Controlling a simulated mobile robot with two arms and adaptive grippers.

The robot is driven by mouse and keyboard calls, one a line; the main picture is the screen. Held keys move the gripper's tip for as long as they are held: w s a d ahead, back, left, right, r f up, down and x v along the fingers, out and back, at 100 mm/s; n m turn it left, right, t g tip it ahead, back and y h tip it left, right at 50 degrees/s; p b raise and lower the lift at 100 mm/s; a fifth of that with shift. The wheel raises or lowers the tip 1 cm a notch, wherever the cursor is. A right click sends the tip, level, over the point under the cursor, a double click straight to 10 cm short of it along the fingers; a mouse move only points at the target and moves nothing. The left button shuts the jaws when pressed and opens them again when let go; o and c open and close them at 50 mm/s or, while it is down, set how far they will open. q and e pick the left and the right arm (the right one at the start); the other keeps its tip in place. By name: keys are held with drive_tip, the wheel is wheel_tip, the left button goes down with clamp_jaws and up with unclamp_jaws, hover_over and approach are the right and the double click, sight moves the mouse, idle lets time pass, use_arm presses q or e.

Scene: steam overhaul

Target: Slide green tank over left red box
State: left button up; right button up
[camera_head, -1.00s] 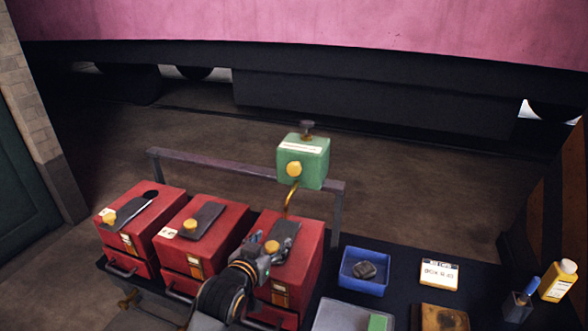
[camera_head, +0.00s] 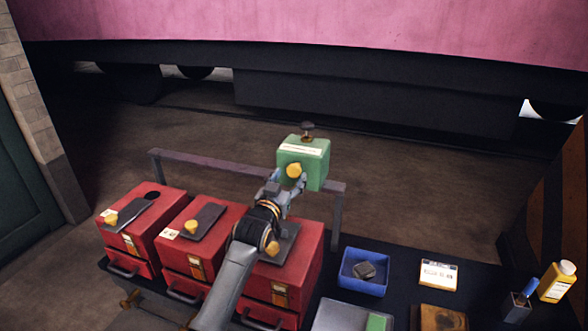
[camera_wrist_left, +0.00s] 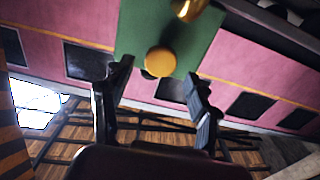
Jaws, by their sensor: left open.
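The green tank (camera_head: 312,168) with a yellow knob on its front sits on the rail behind the red boxes, above the right-hand box. It also shows in the left wrist view (camera_wrist_left: 145,35), with its round yellow knob facing the gripper. My left gripper (camera_head: 285,185) is open, its fingers reaching up to the tank's front near the knob. In the wrist view the fingers stand apart below and on both sides of the knob. The left red box (camera_head: 150,218) has a dark round hole on top beside a grey plate with a yellow knob. My right gripper is not in view.
The middle red box (camera_head: 205,235) and right red box (camera_head: 308,250) stand beside the left one, each with a grey plate on top. A metal rail (camera_head: 220,168) runs behind them. A blue tray (camera_head: 350,282) and a yellow bottle (camera_head: 557,282) are at right.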

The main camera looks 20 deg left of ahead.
sight(293, 171)
use_arm(q)
drive_tip(key=shift+w+d, duration=0.1)
drive_tip(key=shift+w, duration=2.2)
clamp_jaws()
